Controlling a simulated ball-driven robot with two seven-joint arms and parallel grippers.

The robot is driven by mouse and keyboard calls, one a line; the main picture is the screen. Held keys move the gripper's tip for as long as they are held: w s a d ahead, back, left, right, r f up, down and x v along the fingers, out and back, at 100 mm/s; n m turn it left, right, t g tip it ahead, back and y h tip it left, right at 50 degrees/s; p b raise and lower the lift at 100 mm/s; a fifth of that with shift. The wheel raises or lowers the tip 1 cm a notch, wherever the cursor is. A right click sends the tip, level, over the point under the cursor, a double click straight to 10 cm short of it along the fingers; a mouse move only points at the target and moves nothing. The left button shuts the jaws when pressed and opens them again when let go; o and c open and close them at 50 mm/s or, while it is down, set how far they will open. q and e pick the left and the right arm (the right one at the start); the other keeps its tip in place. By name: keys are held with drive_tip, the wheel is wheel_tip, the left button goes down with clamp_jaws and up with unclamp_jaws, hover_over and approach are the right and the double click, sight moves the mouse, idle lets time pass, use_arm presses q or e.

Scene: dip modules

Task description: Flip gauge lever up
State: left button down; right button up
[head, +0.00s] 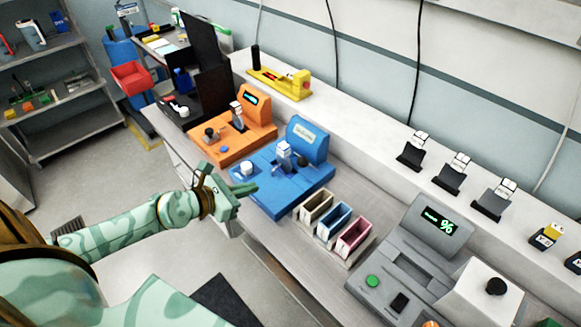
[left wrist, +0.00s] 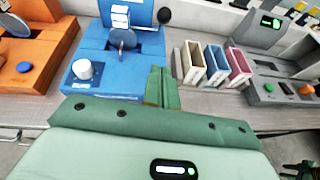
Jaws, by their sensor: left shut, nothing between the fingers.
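The blue machine (head: 262,196) stands on the bench, with a white knob (head: 247,168), a small upright bracket (head: 284,155) and a dark ball-ended lever (head: 302,160). The left wrist view shows the blue machine (left wrist: 110,65), its white knob (left wrist: 84,70) and the dark ball (left wrist: 163,16). Which part is the gauge lever is not clearly marked. My left gripper (head: 254,187) is shut and empty, at the front edge of the blue machine. Its closed fingers (left wrist: 162,88) point towards the machine's right side in the left wrist view. My right gripper is not in view.
An orange machine (head: 228,143) stands to the left. Three small bins (head: 335,222), beige, blue and pink, stand to the right, then a grey machine (head: 420,262) with a green display. A yellow device (head: 280,82) and several black stands line the back ledge.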

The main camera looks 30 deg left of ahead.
sight(302, 160)
use_arm(q)
drive_tip(key=b+x, duration=0.1)
drive_tip(key=x, duration=0.9)
drive_tip(key=shift+w+d, duration=0.1)
drive_tip(key=shift+w, duration=0.25)
drive_tip(key=shift+w+d+r, duration=0.2)
drive_tip(key=shift+w+r, duration=0.15)
drive_tip(key=shift+w, duration=0.1)
drive_tip(key=shift+w+d+r, duration=0.25)
drive_tip(key=shift+w+r, duration=0.05)
drive_tip(key=shift+w, duration=0.15)
drive_tip(key=shift+w+d+r+p, duration=0.15)
drive_tip(key=shift+w+d+p, duration=0.15)
drive_tip(key=shift+w, duration=0.15)
